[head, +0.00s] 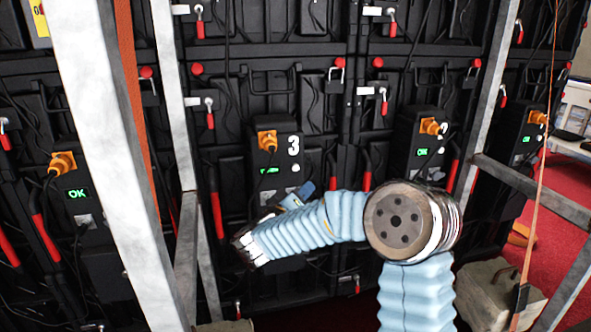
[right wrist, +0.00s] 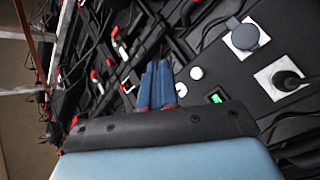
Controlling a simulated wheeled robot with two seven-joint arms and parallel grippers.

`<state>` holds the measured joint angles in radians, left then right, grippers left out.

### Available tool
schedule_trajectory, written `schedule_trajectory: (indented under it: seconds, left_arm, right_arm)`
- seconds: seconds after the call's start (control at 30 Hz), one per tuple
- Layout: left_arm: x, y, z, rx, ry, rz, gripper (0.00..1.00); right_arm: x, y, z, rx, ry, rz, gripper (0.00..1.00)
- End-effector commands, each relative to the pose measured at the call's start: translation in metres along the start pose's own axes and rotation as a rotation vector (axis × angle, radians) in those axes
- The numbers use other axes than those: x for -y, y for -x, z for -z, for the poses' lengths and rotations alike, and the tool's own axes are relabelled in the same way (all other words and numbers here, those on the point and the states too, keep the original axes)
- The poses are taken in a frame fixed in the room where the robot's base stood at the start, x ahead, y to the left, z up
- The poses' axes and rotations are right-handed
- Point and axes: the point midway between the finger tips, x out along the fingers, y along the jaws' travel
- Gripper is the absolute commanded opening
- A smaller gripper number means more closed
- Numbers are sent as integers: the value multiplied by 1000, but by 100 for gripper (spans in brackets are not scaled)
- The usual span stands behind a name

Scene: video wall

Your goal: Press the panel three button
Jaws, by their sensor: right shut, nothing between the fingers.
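Panel three (head: 259,157) is a black box marked with a white 3 on the video wall's back. It has an orange plug (head: 267,140) and a small green display (head: 269,170). A small round white button (head: 296,167) sits right of the display. The right wrist view shows the round white button (right wrist: 196,73) near the green display (right wrist: 215,97). My right gripper (head: 307,189) is in front of the panel's lower part, its blue fingers shut and empty. In the right wrist view, its fingertips (right wrist: 158,66) appear left of the button, apart in the picture; depth is unclear. My left gripper is out of view.
Similar boxes with orange plugs stand left (head: 62,163) and right (head: 430,127). A pale metal post (head: 108,150) rises at the left, and a diagonal metal bar (head: 497,75) at the right. Cables and red-handled latches cover the wall. Red carpet (head: 550,220) shows at right.

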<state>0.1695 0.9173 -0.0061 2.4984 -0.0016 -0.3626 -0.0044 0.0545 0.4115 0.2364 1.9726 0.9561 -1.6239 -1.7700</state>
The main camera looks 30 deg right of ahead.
Motion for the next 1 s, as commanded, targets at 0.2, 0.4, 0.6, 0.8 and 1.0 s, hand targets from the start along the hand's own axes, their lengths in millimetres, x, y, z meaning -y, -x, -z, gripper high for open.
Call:
schedule_trajectory:
  seconds: [0.2, 0.4, 0.6, 0.8, 1.0]
  left_arm:
    - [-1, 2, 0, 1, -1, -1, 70]
    - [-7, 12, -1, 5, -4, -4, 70]
    - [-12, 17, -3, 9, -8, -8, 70]
    - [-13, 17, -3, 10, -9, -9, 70]
    - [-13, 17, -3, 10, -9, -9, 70]
  right_arm:
    - [16, -22, 16, 1, -1, 0, 0]
    - [26, -40, 31, 1, 0, 1, 0]
    - [35, -50, 37, 0, -1, -1, 0]
    - [38, -53, 38, -1, -1, 0, 0]
    - [38, -53, 38, -1, -1, -1, 0]
